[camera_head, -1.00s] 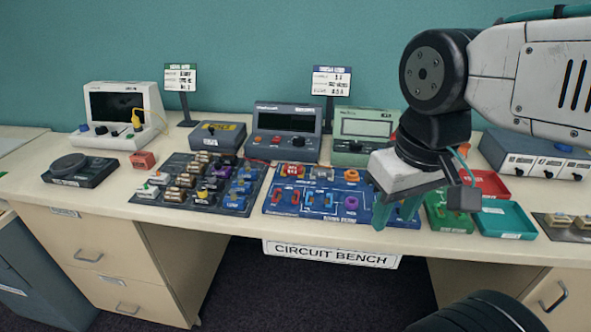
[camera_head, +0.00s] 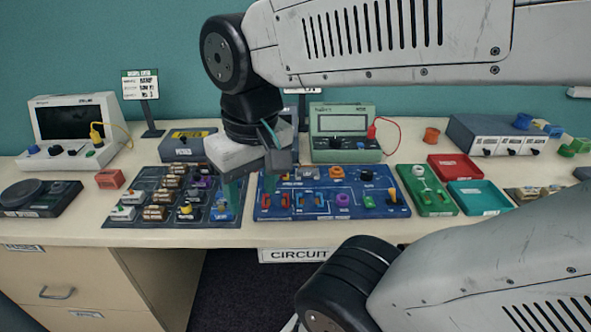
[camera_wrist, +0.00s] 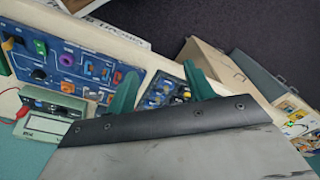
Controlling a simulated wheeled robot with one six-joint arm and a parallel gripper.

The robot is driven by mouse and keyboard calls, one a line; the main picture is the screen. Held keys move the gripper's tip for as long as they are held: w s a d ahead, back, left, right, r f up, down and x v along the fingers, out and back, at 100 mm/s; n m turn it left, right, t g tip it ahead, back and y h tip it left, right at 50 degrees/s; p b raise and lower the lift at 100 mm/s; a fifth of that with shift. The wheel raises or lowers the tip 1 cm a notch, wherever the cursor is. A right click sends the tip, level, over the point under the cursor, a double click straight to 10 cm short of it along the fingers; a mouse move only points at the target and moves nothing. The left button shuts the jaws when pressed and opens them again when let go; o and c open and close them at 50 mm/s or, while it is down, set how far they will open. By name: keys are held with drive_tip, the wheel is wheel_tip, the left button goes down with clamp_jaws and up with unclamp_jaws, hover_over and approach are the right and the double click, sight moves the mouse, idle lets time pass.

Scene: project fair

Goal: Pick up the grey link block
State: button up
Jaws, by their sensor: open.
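My gripper (camera_head: 250,188) is open and empty, fingers pointing down above the bench between the dark parts tray (camera_head: 160,222) and the blue circuit board (camera_head: 330,212). In the wrist view its green fingers (camera_wrist: 160,90) stand apart, with part of the parts tray (camera_wrist: 170,85) between and behind them. The tray holds several small blocks in brown, white, yellow, purple and blue. A small greyish piece (camera_head: 310,173) sits near the back of the blue board. I cannot tell for sure which piece is the grey link block. My gripper hides the tray's back right part.
A green meter (camera_head: 345,130) with a red lead stands behind the board. A green tray (camera_head: 428,192), a red tray (camera_head: 455,167) and a teal tray (camera_head: 480,195) lie to the right. A red block (camera_head: 110,179) and a dark scale (camera_head: 38,198) are at the left.

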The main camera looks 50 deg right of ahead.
drive_tip(key=w+d+m, duration=0.7)
drive_tip(key=d+m, duration=0.1)
drive_tip(key=m, duration=0.1)
drive_tip(key=m+g, duration=0.1)
drive_tip(key=m, duration=1.6)
approach(307, 170)
drive_tip(key=shift+w+f, duration=0.5)
drive_tip(key=shift+w, duration=0.1)
drive_tip(key=f, duration=0.7)
drive_tip(key=shift+s+d, duration=0.1)
drive_tip(key=shift+d, duration=0.15)
drive_tip(key=shift+f, duration=0.55)
drive_tip(key=c, duration=1.1)
